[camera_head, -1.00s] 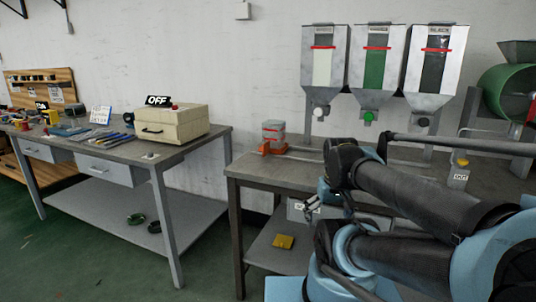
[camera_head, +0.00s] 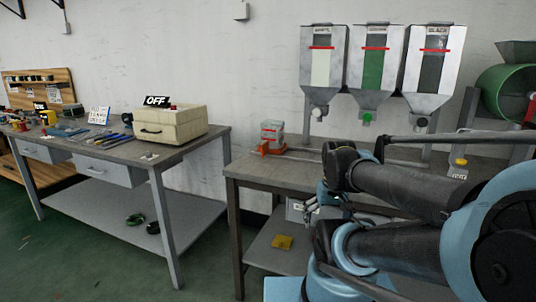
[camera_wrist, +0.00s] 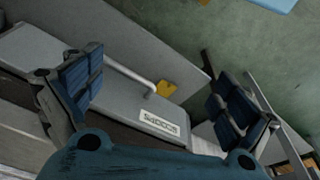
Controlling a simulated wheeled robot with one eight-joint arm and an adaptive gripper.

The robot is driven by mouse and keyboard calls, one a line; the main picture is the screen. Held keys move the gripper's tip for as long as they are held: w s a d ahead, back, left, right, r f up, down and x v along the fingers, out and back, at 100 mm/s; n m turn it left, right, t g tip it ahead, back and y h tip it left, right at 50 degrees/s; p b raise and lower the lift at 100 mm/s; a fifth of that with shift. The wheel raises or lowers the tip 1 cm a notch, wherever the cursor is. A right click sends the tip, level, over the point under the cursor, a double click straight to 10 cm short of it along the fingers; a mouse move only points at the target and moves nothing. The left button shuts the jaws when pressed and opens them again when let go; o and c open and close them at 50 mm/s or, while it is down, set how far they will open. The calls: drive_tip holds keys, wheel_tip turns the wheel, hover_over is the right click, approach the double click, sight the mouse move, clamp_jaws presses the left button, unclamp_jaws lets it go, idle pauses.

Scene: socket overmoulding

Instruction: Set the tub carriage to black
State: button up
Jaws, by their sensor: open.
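The tub carriage (camera_head: 272,149) is an orange base with a clear tub (camera_head: 272,131) on it. It sits at the left end of the rail on the right-hand table, left of the three hoppers. The black hopper (camera_head: 431,62) is the rightmost, beyond the white hopper (camera_head: 322,62) and the green hopper (camera_head: 374,60). My gripper (camera_head: 312,207) is below the tabletop's front edge, well apart from the carriage. In the wrist view my gripper (camera_wrist: 158,95) is open and empty, with a grey drawer front, its handle and a label (camera_wrist: 158,122) beyond the fingers.
The right-hand table (camera_head: 245,167) has a drawer under its top and a yellow item (camera_head: 282,242) on its lower shelf. My arm covers much of its right side. A beige box (camera_head: 170,124) with an OFF sign stands on the left table. Green floor lies between the tables.

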drive_tip(key=shift+c, duration=1.3)
drive_tip(key=r, duration=0.1)
drive_tip(key=w+r, duration=0.1)
drive_tip(key=r, duration=0.1)
drive_tip(key=shift+w+a+r, duration=0.25)
drive_tip(key=shift+w+r, duration=0.1)
drive_tip(key=c, duration=1.4)
drive_tip(key=w+a+r+m, duration=0.1)
drive_tip(key=w+a+r, duration=0.1)
drive_tip(key=w+r, duration=0.6)
drive_tip(key=shift+w+a+h, duration=0.15)
drive_tip(key=shift+w+h, duration=0.05)
drive_tip(key=shift+h, duration=0.2)
wheel_tip(320, 180, up, 13)
drive_tip(key=m+t+h, duration=0.1)
drive_tip(key=m+t, duration=0.1)
drive_tip(key=m, duration=0.2)
hover_over(264, 148)
drive_tip(key=s+a, duration=0.2)
drive_tip(key=s, duration=0.2)
drive_tip(key=x, duration=1.6)
drive_tip(key=shift+s+a+f, duration=0.1)
drive_tip(key=shift+a+f, duration=0.05)
drive_tip(key=shift+f, duration=0.3)
clamp_jaws()
